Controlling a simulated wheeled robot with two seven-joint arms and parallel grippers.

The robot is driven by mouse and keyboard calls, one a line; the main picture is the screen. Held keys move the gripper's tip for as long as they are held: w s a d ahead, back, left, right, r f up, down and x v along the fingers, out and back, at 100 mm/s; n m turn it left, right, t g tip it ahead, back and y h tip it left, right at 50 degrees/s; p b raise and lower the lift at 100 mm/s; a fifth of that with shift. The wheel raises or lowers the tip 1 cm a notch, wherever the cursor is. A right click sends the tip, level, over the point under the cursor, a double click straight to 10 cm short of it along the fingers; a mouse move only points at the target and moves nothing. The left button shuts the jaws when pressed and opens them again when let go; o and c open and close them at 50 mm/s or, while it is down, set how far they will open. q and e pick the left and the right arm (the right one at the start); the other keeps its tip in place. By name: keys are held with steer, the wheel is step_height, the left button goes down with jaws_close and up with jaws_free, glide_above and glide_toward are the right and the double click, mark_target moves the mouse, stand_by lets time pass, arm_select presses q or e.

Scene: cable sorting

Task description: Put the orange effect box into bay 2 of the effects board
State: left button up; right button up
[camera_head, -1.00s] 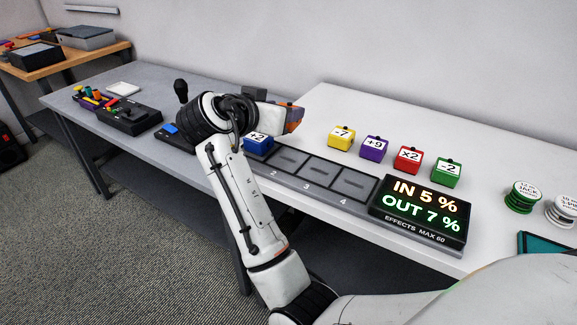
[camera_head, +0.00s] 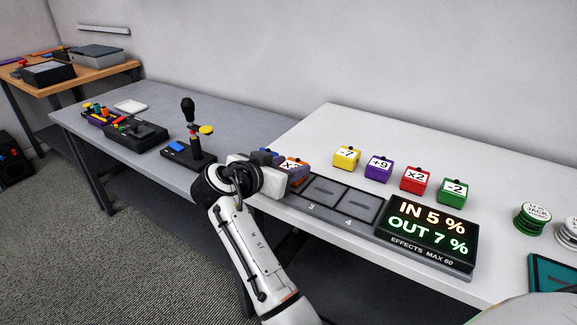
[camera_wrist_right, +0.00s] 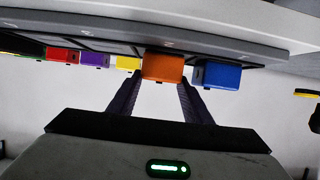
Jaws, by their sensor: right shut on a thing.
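My right gripper (camera_head: 288,168) is shut on the orange effect box (camera_wrist_right: 163,68), which sits between its two fingers in the right wrist view. In the head view a corner of its "x" label shows beside the fingers. The box is over the bay 2 area of the effects board (camera_head: 330,190), right beside the blue box (camera_wrist_right: 222,76) at about the same height. I cannot tell whether it touches the bay floor. My arm and gripper hide bays 1 and 2 in the head view. Bays 3 and 4 are empty. My left gripper is not in view.
The yellow (camera_head: 346,156), purple (camera_head: 378,169), red (camera_head: 415,180) and green (camera_head: 453,193) boxes stand in a row behind the board. The display (camera_head: 430,232) reads IN 5 %, OUT 7 %. A joystick (camera_head: 190,115) stands on the grey table to the left.

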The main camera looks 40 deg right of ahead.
steer(key=o, duration=1.2)
steer(key=shift+c, duration=0.2)
steer(key=shift+r, duration=0.2)
steer(key=p+v, duration=0.1)
steer(key=v, duration=0.6)
steer(key=shift+a, duration=0.25)
